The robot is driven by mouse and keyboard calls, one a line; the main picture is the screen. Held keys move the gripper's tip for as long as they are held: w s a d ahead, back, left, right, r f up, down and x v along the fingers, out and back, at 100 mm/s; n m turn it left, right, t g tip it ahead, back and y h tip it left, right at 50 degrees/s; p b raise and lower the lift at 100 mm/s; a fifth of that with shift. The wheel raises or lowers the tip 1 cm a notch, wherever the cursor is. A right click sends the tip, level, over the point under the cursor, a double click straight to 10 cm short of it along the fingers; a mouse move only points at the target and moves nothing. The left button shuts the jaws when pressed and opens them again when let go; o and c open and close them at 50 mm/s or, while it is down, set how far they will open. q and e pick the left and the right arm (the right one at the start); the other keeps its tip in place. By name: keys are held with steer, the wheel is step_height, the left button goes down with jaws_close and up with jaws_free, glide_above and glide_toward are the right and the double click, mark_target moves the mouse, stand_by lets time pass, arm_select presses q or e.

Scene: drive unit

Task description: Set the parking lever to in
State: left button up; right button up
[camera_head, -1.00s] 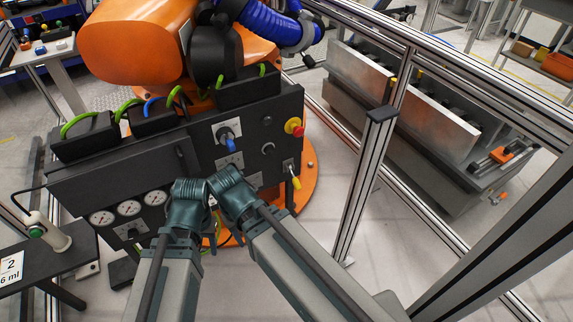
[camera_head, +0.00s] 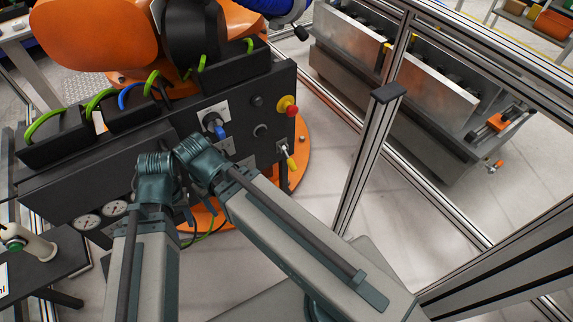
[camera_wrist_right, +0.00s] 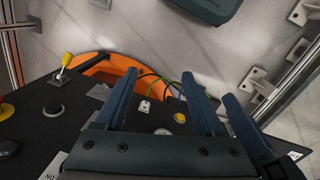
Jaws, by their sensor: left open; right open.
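A small lever with a yellow grip (camera_head: 290,160) sits at the right end of the black control panel (camera_head: 262,105). Its grip slants down and to the right in the head view. It also shows at the upper left of the right wrist view (camera_wrist_right: 66,61). I cannot read its label or position marks. My left gripper (camera_head: 157,168) is in front of the panel, left of the lever, its fingertips mostly hidden. My right gripper (camera_wrist_right: 160,100) is open and empty, its fingers apart; the lever stands left of them. Neither gripper touches the lever.
A blue-handled switch (camera_head: 217,128) and a red-and-yellow knob (camera_head: 287,106) are on the panel. A metal frame post (camera_head: 372,150) stands to the right. A small side table (camera_head: 62,265) is at the lower left. Clear floor lies between panel and post.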

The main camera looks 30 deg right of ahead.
steer(key=w+d+f+t+y+b, duration=0.1)
steer(key=w+d+f+y+b, duration=0.15)
steer(key=f+b, duration=0.65)
steer(key=w+d+f+y+b, duration=0.1)
steer(key=w+f+y+b, duration=0.25)
steer(key=f+b, duration=0.45)
steer(key=m+t+b, duration=0.4)
steer(key=t+b, duration=1.3)
steer(key=b, duration=2.5)
glide_toward(292, 164)
steer(key=x, duration=0.7)
steer(key=f+x, duration=0.1)
steer(key=x, duration=0.3)
steer(key=shift+d+f, duration=0.1)
steer(key=shift+d, duration=0.15)
jaws_close()
